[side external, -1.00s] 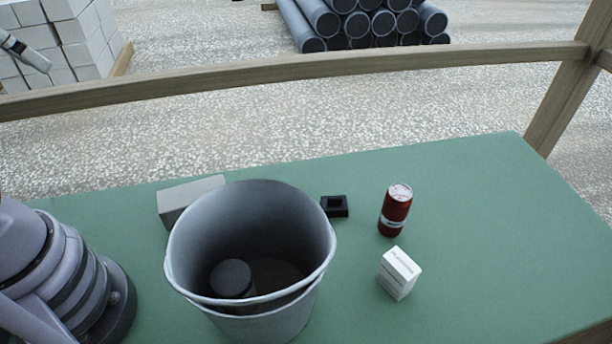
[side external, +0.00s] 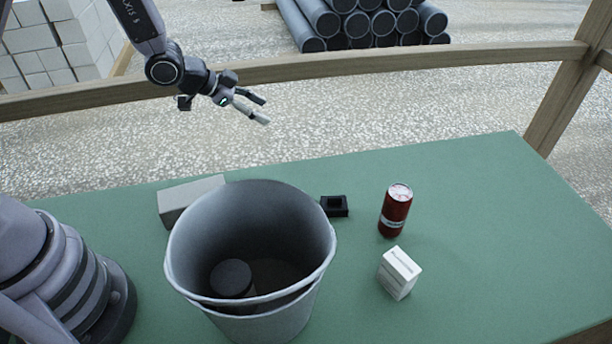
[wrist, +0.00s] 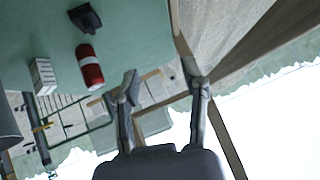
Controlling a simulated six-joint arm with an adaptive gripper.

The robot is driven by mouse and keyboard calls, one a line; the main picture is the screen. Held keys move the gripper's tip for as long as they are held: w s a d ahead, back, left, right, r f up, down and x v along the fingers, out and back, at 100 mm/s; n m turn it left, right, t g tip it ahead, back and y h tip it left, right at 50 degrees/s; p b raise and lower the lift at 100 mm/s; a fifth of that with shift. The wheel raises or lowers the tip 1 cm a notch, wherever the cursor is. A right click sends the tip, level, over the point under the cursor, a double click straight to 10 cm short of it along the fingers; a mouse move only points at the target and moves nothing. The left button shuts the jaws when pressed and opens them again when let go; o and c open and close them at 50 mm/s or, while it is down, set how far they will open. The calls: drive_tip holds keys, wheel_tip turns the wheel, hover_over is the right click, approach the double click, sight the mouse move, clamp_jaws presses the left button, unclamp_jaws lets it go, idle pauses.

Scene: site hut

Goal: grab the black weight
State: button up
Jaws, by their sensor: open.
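A small square black object (side external: 334,206) with a recess in its top, which may be the black weight, lies on the green table right of the bucket. It also shows at the top left of the wrist view (wrist: 86,18). A dark grey cylinder (side external: 232,277) stands inside the bucket, partly hidden by its rim. My gripper (side external: 261,109) is open and empty, raised well above the table's far side, up and left of the black object. Its two spread fingers show in the wrist view (wrist: 161,85).
A grey bucket (side external: 310,225) stands at the table's front. A red can (side external: 396,211) and white box (side external: 399,272) are right of the black object. A grey block (side external: 185,199) lies behind the bucket. A wooden rail (side external: 400,64) runs beyond the green table (side external: 490,220), whose right side is clear.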

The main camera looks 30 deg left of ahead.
sight(334, 197)
drive_tip(key=s+d+f+m+g+h, duration=0.1)
drive_tip(key=s+d+f+h, duration=0.15)
drive_tip(key=d+f, duration=0.2)
drive_tip(key=s+d+f+h, duration=0.1)
drive_tip(key=d+f+h, duration=0.2)
drive_tip(key=f, duration=0.3)
drive_tip(key=x, duration=0.7)
drive_tip(key=shift+d+f, duration=0.1)
drive_tip(key=shift+f, duration=0.45)
drive_tip(key=x, duration=0.5)
drive_tip(key=shift+d+f, duration=0.1)
drive_tip(key=shift+f, duration=0.45)
drive_tip(key=shift+s, duration=0.1)
clamp_jaws()
